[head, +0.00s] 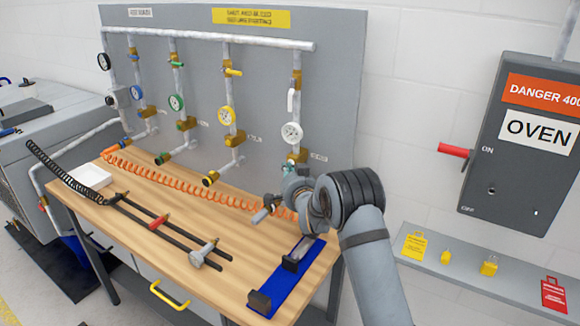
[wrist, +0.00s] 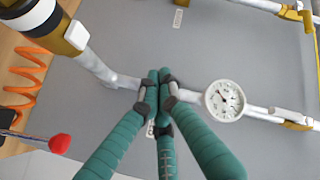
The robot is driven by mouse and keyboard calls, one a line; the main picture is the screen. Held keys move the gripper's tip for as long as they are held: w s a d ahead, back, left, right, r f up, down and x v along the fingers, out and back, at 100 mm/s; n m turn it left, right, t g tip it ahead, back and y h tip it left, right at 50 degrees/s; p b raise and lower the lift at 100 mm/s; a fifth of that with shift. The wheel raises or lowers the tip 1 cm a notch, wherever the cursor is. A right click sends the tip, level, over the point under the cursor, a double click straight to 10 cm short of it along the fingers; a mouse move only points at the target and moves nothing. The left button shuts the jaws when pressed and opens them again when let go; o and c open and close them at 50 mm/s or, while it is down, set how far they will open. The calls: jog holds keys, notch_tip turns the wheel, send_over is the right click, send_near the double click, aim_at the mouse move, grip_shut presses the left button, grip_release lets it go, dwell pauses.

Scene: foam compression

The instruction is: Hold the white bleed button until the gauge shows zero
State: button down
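The white-rimmed gauge (head: 292,132) hangs on the rightmost pipe drop and shows larger in the wrist view (wrist: 225,100). Its needle is off to one side; the reading is too small to tell. In the wrist view, a brass fitting (wrist: 68,42) with a white ring (wrist: 32,14) is at the top left. A small white round part (wrist: 77,34) on its side looks like the bleed button. My gripper (wrist: 160,78) has teal fingers with tips together, holding nothing visible, between fitting and gauge in the picture. Contact with the pipe cannot be told. In the head view my wrist hides the drop's lower end.
Several other drops with coloured gauges stand left on the grey panel (head: 345,60). An orange coiled hose (head: 165,173) lies on the wooden table (head: 130,215). A blue tray (head: 310,255) with clamps lies near my arm. A red-handled oven box (head: 480,190) is right.

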jog(key=shift+s+a+b, duration=0.25)
jog(key=shift+s+b, duration=0.05)
jog(key=shift+s, duration=0.15)
jog(key=shift+f, duration=0.1)
jog(key=shift+s+a+f+b, duration=0.15)
jog(key=shift+s+a+b, duration=0.25)
jog(key=shift+b, duration=0.25)
jog(key=shift+s+a+b, duration=0.4)
jog(key=shift+s+b, duration=0.4)
jog(key=shift+s, duration=0.05)
jog(key=shift+s+a+b, duration=0.25)
jog(key=shift+s+b, duration=0.15)
jog(key=shift+s, duration=0.1)
jog(key=shift+s+a+b, duration=0.25)
jog(key=shift+s+b, duration=0.15)
jog(key=shift+s, duration=0.05)
jog(key=shift+r, duration=0.2)
